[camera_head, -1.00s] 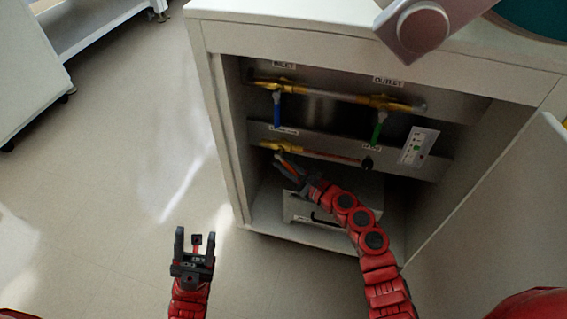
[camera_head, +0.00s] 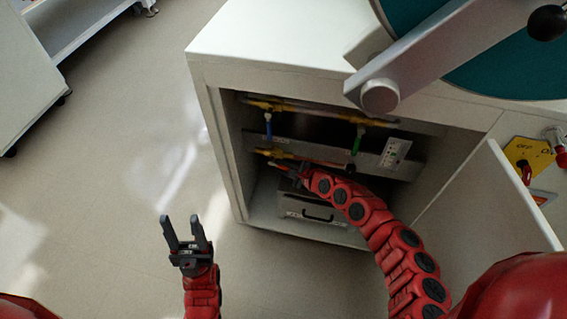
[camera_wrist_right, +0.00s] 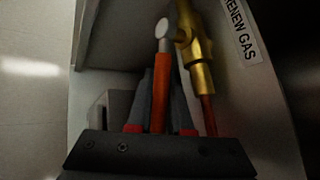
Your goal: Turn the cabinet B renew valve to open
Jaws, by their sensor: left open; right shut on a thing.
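The renew valve (camera_head: 273,153) is a brass fitting on the lower pipe inside the open cabinet. In the right wrist view the brass body (camera_wrist_right: 198,45) sits beside a "RENEW GAS" label (camera_wrist_right: 240,30). Its orange lever (camera_wrist_right: 161,85) runs nearly alongside the pipe there. My right gripper (camera_head: 294,171) reaches into the cabinet and is shut on this lever, with one finger on each side. In the head view the gripper mostly hides the lever. My left gripper (camera_head: 184,230) is open and empty above the floor, left of the cabinet.
An upper pipe carries a blue lever (camera_head: 268,126) and a green lever (camera_head: 356,140). A white panel (camera_head: 395,153) is right of them. A grey box with a handle (camera_head: 312,211) stands below. The open door (camera_head: 490,205) is at the right.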

